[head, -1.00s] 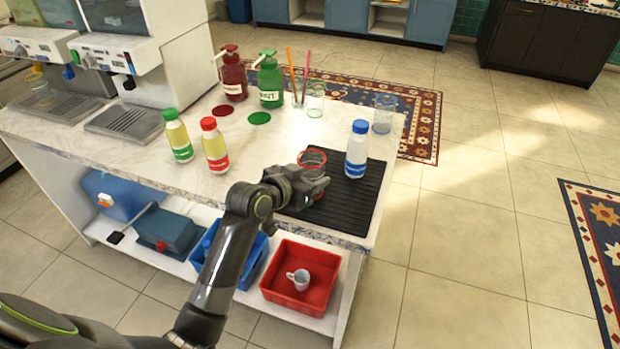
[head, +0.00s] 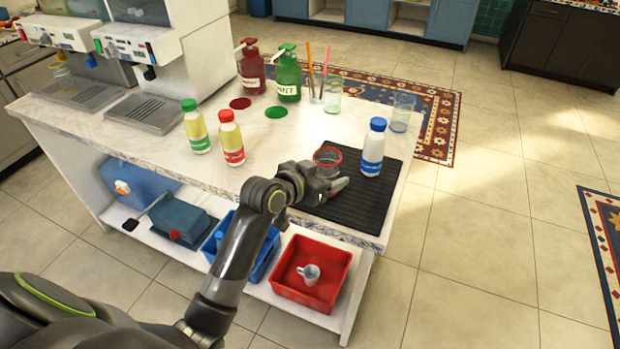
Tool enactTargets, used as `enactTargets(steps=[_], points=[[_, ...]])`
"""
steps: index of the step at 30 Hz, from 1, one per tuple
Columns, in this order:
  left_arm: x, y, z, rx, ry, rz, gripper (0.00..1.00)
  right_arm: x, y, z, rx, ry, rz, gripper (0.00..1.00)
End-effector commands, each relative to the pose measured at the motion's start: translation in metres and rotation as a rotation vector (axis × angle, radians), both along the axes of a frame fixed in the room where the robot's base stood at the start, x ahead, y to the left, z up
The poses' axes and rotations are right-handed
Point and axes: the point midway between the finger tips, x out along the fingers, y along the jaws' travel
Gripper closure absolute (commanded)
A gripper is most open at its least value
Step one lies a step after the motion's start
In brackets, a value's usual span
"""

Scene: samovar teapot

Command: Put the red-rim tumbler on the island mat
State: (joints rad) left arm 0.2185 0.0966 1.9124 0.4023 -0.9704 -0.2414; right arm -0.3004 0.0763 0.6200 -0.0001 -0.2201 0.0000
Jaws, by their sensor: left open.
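The red-rim tumbler (head: 327,158) is clear glass with a red ring at its top. It stands upright, apparently on the left part of the black ribbed island mat (head: 362,207); its base is hidden by my gripper. My left gripper (head: 335,186) is open, low at the near side of the tumbler, with its fingers over the mat. I cannot tell whether a finger touches the glass. My right gripper is not in view.
A blue-capped bottle (head: 373,148) stands on the mat just right of the tumbler. Clear glasses (head: 402,112) stand farther back. Green-capped (head: 195,128) and red-capped (head: 231,140) bottles stand left. The mat's front right is bare.

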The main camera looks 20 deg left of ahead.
Motion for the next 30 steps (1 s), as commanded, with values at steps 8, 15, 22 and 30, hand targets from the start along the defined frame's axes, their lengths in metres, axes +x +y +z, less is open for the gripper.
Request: enactTargets(steps=[8, 15, 22, 30], points=[[-0.038, 0.015, 0.015, 0.004, 0.001, 0.001, 0.28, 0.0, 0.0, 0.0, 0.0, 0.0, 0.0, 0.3], [-0.076, 0.028, 0.032, 0.005, 0.001, -0.001, 0.28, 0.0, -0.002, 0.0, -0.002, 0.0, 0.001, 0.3], [-0.097, 0.036, 0.042, 0.002, 0.0, -0.001, 0.28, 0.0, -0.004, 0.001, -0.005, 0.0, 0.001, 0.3], [-0.101, 0.037, 0.043, 0.0, 0.002, -0.001, 0.28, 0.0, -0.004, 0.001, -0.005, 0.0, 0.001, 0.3]])
